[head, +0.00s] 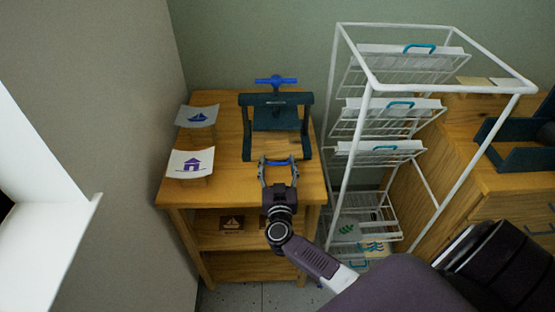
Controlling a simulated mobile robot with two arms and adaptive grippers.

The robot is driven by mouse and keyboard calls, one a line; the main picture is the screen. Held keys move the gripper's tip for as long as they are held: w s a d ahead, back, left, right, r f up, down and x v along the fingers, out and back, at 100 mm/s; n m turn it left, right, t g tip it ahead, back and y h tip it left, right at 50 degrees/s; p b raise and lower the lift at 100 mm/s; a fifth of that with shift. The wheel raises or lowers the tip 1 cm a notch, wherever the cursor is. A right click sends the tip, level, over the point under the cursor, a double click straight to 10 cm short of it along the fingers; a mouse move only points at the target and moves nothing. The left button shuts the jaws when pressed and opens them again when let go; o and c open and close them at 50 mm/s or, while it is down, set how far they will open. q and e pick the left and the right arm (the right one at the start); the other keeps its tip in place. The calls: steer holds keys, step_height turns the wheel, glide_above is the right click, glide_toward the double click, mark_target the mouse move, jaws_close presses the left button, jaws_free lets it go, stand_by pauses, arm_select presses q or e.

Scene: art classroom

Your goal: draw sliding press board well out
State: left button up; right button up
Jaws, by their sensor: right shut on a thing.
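A dark teal press (246,128) stands on a wooden cabinet against the back wall, with a blue T-handle (276,80) on top. The sliding press board is at its front, and its blue front handle (277,162) shows between my fingers. My right gripper (277,164) reaches in from the lower right and is shut on this handle. The gripper and the press frame hide much of the board, so I cannot tell how far out it stands. My left gripper is not in view.
Two prints, a blue boat (197,116) and a purple house (190,163), stand left of the press on the wooden cabinet (225,186). A white wire rack (351,140) stands close on the right. A wall bounds the left. Floor shows before the cabinet.

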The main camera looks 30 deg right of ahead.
steer(key=p+v, duration=0.3)
steer(key=v, duration=0.2)
steer(key=shift+s+a+r+p, duration=0.2)
steer(key=shift+r+p, duration=0.05)
steer(key=shift+p, duration=0.15)
steer(key=p+v, duration=0.3)
steer(key=v, duration=0.6)
steer(key=shift+s+a+f, duration=0.15)
steer(key=shift+s+f, duration=0.05)
steer(key=shift+s, duration=0.2)
steer(key=o, duration=1.4)
steer(key=v, duration=1.2)
